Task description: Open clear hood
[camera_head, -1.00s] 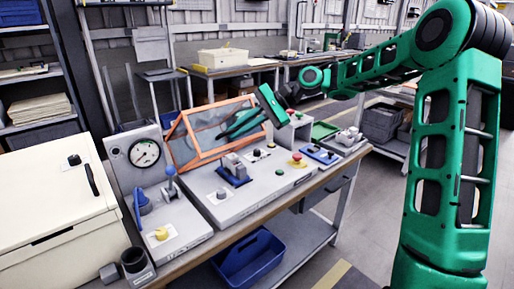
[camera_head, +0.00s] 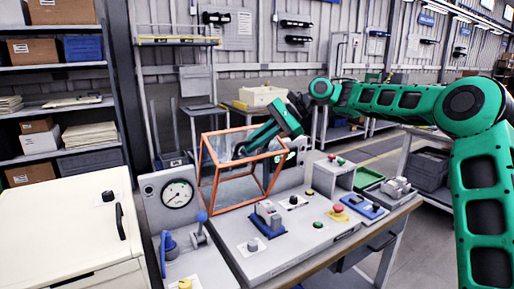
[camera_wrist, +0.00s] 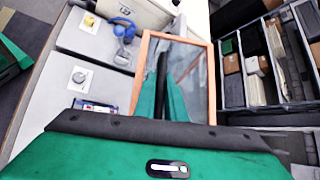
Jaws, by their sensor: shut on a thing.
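The clear hood (camera_head: 213,190) has an orange frame with see-through panels. It stands raised and tilted at the back of the grey bench panel (camera_head: 252,262), beside the gauge. My gripper (camera_head: 241,151) reaches down from the right, with its green fingers within the outline of the hood's upper frame. It is shut on the hood; the exact contact is hard to make out through the clear panel. In the wrist view, the fingers (camera_wrist: 163,88) show inside the orange frame (camera_wrist: 211,85), and the frame's lower end is hidden by my gripper body.
A pressure gauge (camera_head: 178,194) and blue-handled levers (camera_head: 198,232) are left of the hood. A grey-and-blue fixture (camera_head: 268,216), a red button (camera_head: 338,209) and a green tray (camera_head: 368,178) lie in front and right. A cream cabinet (camera_head: 62,225) stands at left.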

